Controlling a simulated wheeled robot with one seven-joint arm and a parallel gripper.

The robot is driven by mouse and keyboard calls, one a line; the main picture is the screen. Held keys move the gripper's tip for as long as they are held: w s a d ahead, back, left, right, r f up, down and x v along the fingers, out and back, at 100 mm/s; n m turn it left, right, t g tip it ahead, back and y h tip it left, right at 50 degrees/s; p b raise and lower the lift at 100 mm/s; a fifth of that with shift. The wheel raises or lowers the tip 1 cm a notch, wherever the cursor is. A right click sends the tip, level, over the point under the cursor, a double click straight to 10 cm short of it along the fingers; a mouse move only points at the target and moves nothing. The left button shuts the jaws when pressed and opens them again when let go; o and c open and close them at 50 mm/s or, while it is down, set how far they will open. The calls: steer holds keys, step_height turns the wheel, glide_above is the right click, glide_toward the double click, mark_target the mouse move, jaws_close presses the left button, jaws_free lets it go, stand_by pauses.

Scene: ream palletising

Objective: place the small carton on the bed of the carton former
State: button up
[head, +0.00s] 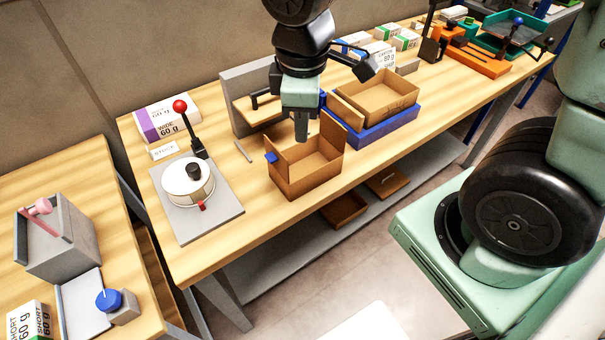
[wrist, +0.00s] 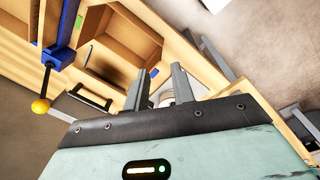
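An open brown carton (head: 306,172) with raised flaps sits near the front edge of the middle table in the head view. A wider open carton (head: 372,97) sits in a blue tray (head: 388,131) behind it to the right. A grey upright panel (head: 238,88) with a black handle stands behind the front carton; I take it for part of the carton former, but cannot clearly make out its bed. My gripper (head: 301,138) points down over the rear of the front carton, covering part of it. In the wrist view its fingers (wrist: 160,88) are apart with nothing visibly clamped between them.
A white round device on a grey plate (head: 221,218) and a red-knobbed lever (head: 180,107) stand to the left. Labelled paper packs (head: 166,117) lie at the back. A yellow-knobbed lever (wrist: 40,106) shows in the wrist view. Bare tabletop (head: 254,210) lies left of the front carton.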

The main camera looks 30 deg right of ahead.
steer(key=s+a+m, duration=0.1)
steer(key=s+a, duration=0.2)
steer(key=s, duration=0.3)
steer(key=s+a+r+m+y, duration=0.1)
steer(key=s+a+m, duration=0.1)
steer(key=s+a, duration=0.2)
steer(key=shift+s+r+g, duration=0.25)
steer(key=shift+s+g, duration=0.15)
steer(key=shift+s, duration=0.65)
steer(key=shift+f, duration=0.15)
